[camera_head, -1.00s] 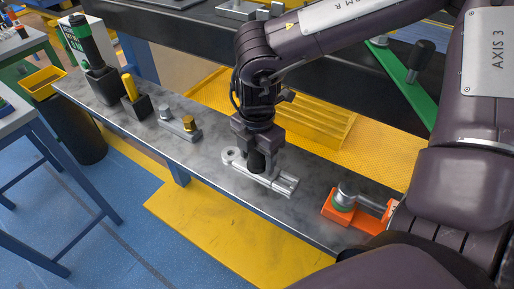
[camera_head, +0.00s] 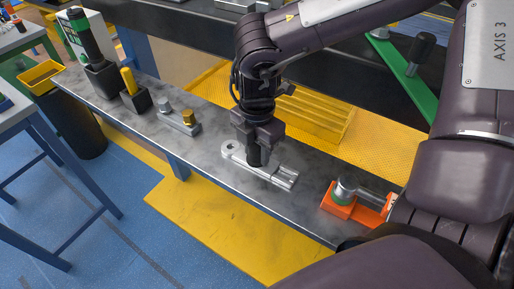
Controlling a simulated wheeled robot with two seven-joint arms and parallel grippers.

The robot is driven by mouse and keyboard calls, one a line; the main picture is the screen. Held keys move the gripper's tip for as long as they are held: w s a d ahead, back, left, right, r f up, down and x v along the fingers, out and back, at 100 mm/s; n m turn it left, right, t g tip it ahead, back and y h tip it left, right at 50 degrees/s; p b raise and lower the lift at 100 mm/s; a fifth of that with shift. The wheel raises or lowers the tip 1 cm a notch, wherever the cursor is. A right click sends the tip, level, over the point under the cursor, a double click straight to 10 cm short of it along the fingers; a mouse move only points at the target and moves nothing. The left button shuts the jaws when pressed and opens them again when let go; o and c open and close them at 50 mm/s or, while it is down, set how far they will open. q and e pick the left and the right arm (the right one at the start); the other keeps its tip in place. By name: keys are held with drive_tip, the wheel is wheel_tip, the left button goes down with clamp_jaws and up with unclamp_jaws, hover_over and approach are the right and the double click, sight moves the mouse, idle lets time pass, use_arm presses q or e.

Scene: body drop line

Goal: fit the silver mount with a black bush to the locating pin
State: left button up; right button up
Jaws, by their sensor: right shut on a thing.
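A silver part, which looks like the mount (camera_head: 280,177), has a round eye at its left end and a fork at its right end. It lies along the grey bench top, and I cannot tell whether it touches it. My right gripper (camera_head: 255,157) points down, shut on the middle of this part. I cannot make out a black bush. A small grey block (camera_head: 178,124) stands to its left with a silver pin (camera_head: 164,104) and a gold pin (camera_head: 188,117); which one is the locating pin is unclear. My left gripper is not in view.
An orange fixture (camera_head: 338,211) with a silver piece and a green ring stands to the right. Dark blocks with a yellow-topped tool (camera_head: 128,80) and a green-black tool (camera_head: 84,35) stand at the far left. The bench between the pin block and the silver part is clear.

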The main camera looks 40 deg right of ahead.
drive_tip(key=shift+r+p, duration=1.8)
drive_tip(key=shift+r, duration=1.75)
drive_tip(key=shift+f+b, duration=1.8)
drive_tip(key=shift+f, duration=1.6)
drive_tip(key=shift+r, duration=0.1)
